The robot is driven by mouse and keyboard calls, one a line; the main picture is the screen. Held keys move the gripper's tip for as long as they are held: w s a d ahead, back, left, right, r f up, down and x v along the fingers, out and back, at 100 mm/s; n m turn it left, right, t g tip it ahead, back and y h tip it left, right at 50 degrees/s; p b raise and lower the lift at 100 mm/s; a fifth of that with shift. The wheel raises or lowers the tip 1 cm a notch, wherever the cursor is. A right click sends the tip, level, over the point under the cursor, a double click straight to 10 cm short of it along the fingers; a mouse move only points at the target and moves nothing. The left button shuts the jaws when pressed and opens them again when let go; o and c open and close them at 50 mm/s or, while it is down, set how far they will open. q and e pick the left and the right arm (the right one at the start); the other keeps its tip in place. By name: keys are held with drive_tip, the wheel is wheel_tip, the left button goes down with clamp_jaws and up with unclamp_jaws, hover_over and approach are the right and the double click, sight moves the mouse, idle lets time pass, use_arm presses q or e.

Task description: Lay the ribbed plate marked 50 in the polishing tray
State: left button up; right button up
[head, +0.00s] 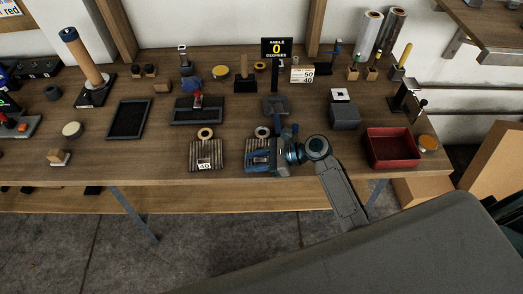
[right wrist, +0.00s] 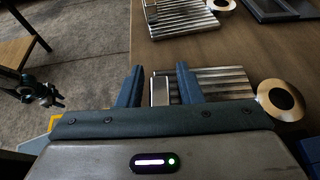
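A ribbed metal plate (head: 252,145) lies near the table's front edge, partly covered by my right gripper (head: 262,157); any number on it is hidden. In the right wrist view, my right gripper (right wrist: 160,88) has its two blue fingers apart, with the plate's pale end block (right wrist: 160,90) between them and small gaps on both sides. The plate's ribs (right wrist: 225,84) show behind the right finger. A second ribbed plate (head: 206,152), marked 40, lies to the left. A red tray (head: 375,158) stands at the right and a flat black tray (head: 128,120) at the left; I see no label naming the polishing tray.
A ring (head: 262,132) lies just behind the covered plate, and another ring (head: 205,133) behind the plate marked 40. Some tabletop is bare right of my gripper.

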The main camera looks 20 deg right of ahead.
clamp_jaws()
drive_tip(key=shift+r, duration=0.2)
